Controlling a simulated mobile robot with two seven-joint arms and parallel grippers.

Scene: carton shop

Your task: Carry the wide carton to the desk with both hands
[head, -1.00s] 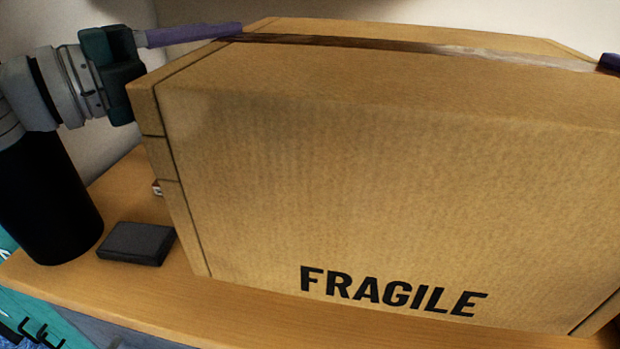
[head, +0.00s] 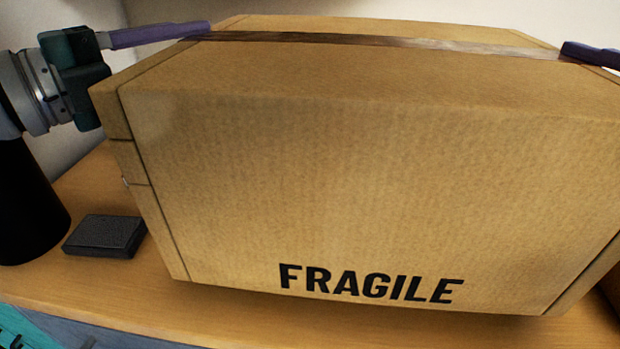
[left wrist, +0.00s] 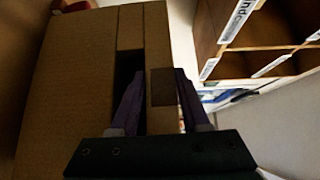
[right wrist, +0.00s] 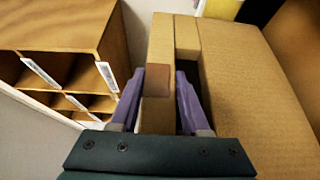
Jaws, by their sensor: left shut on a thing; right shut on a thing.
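The wide carton (head: 370,180) is a large brown box with FRAGILE on its front and a strip of tape across its top. It fills most of the head view, upright over a wooden top (head: 250,318). A shadow lies under its front edge; I cannot tell how large any gap is. My left gripper (head: 205,30) is shut on the carton's left side near the top. My right gripper (head: 568,50) is shut on its right side. In the wrist views, a taped wall of the carton (left wrist: 75,90) (right wrist: 245,80) lies between the purple fingers. The carton's back and underside are hidden.
A flat black box (head: 105,236) lies on the wooden top left of the carton. A wooden shelf unit with labelled compartments stands near the carton in the left wrist view (left wrist: 275,30) and the right wrist view (right wrist: 50,35). A pale wall (head: 160,8) is behind.

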